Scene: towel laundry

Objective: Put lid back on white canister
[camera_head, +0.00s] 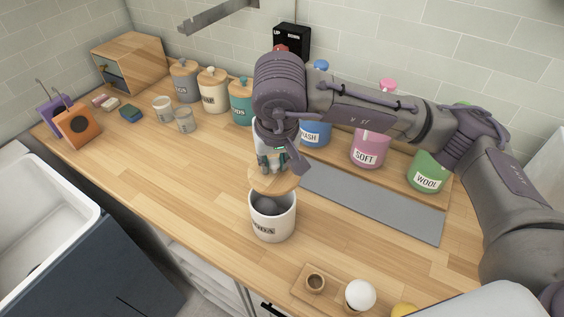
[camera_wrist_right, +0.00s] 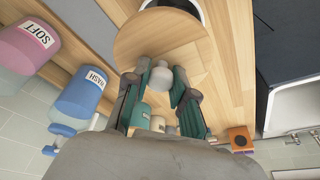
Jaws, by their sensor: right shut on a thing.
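The white canister (camera_head: 272,222) with dark lettering stands upright on the wooden counter, its top open and its inside showing. My right gripper (camera_head: 273,163) is above it, shut on the knob of a round wooden lid (camera_head: 274,181). The lid hangs over the back part of the canister's mouth, apart from the rim as far as I can tell. In the right wrist view the pale knob (camera_wrist_right: 161,76) sits between the fingers, with the lid (camera_wrist_right: 165,35) beyond it. The canister's dark opening (camera_wrist_right: 181,5) shows past the lid's edge. My left gripper is not in view.
A grey mat (camera_head: 375,205) lies right of the canister. Labelled bottles, including pink SOFT (camera_head: 368,150) and green WOOL (camera_head: 428,172), stand behind it. Lidded jars (camera_head: 213,92) line the back. A small wooden tray (camera_head: 300,283) is at the front. The counter left of the canister is clear.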

